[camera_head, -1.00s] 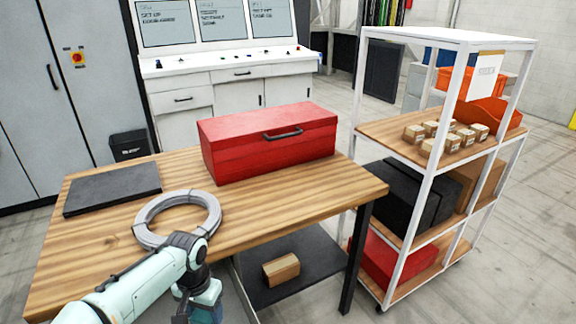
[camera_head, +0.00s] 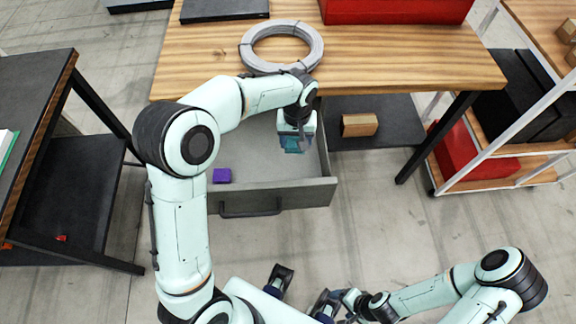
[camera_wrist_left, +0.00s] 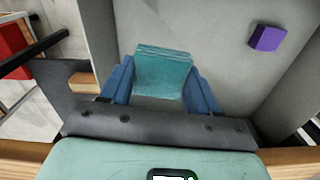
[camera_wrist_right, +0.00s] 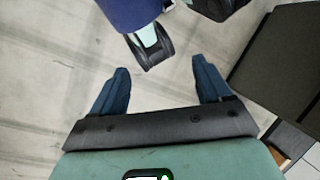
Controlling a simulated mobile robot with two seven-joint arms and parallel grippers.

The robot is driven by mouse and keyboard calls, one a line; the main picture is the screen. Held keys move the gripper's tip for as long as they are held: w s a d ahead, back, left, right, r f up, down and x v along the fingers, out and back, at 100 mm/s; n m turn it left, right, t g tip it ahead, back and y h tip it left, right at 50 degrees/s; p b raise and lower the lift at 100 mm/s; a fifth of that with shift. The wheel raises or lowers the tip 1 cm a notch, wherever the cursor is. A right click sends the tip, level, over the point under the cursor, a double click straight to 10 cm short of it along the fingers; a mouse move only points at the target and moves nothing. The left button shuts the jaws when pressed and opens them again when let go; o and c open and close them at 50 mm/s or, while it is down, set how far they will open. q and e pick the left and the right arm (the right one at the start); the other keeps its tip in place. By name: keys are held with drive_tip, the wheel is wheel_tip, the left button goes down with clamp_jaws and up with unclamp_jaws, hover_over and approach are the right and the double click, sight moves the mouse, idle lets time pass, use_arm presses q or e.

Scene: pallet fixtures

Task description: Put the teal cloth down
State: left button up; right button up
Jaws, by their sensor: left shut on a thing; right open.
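The teal cloth (camera_wrist_left: 163,76) is a folded block between the two blue fingers of my left gripper (camera_wrist_left: 160,88) in the left wrist view. My left gripper (camera_head: 294,140) is shut on it, inside or just over the open grey drawer (camera_head: 270,170) under the wooden table. The cloth also shows at the fingertips in the head view (camera_head: 292,146). I cannot tell whether it touches the drawer floor. My right gripper (camera_wrist_right: 162,90) is open and empty over the floor, beside my base.
A purple block (camera_head: 222,175) lies in the drawer's left part. The wooden table (camera_head: 400,50) holds a grey cable coil (camera_head: 248,48), a dark mat (camera_head: 225,8) and a red toolbox (camera_head: 395,8). A cardboard box (camera_head: 360,125) sits on the lower shelf. A dark bench (camera_head: 60,190) stands left.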

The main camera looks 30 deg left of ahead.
sight(284, 173)
use_arm(q)
wheel_tip(284, 173, up, 4)
drive_tip(key=s+a+r+n+b, duration=0.1)
drive_tip(key=s+a+n+b, duration=0.15)
drive_tip(key=n, duration=0.35)
drive_tip(key=f+b, duration=0.2)
drive_tip(key=f, duration=0.8)
drive_tip(key=f+b, duration=0.2)
drive_tip(key=f, duration=0.7)
drive_tip(key=shift+w+a+f, duration=0.1)
drive_tip(key=shift+w+f, duration=0.1)
drive_tip(key=shift+f, duration=0.2)
drive_tip(key=shift+f, duration=0.2)
drive_tip(key=o, duration=1)
drive_tip(key=shift+o, duration=0.2)
drive_tip(key=shift+r, duration=0.35)
wheel_tip(284, 173, up, 12)
drive_tip(key=p, duration=0.2)
drive_tip(key=shift+f, duration=0.15)
